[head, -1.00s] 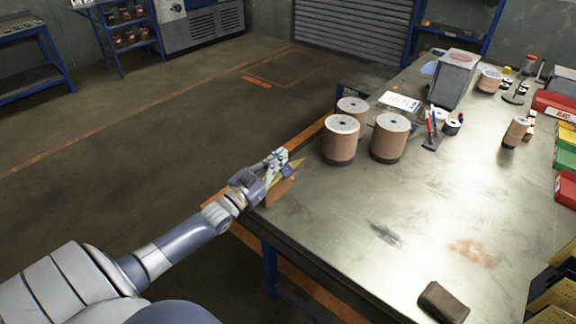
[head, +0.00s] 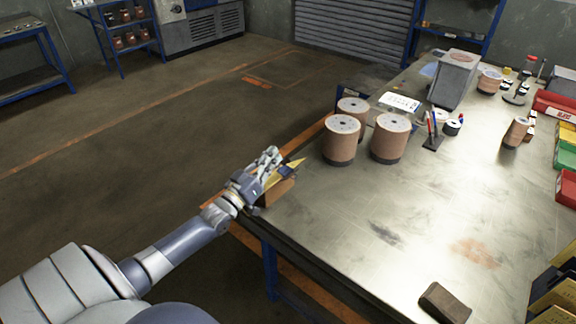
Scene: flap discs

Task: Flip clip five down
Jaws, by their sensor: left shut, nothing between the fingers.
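My left gripper (head: 269,160) is at the table's left edge in the head view, shut and empty. It is beside a small brown block-like piece with a yellow pointed part (head: 291,168), which it partly covers. I cannot tell whether the gripper touches it. No clip can be made out clearly, and none can be identified as clip five. My right gripper is not in view.
Three stacks of brown discs (head: 341,141) stand on the metal table (head: 350,215) just right of the gripper. A dark brown block (head: 444,303) lies near the front. Coloured bins (head: 567,188) line the right side. The table's middle is clear.

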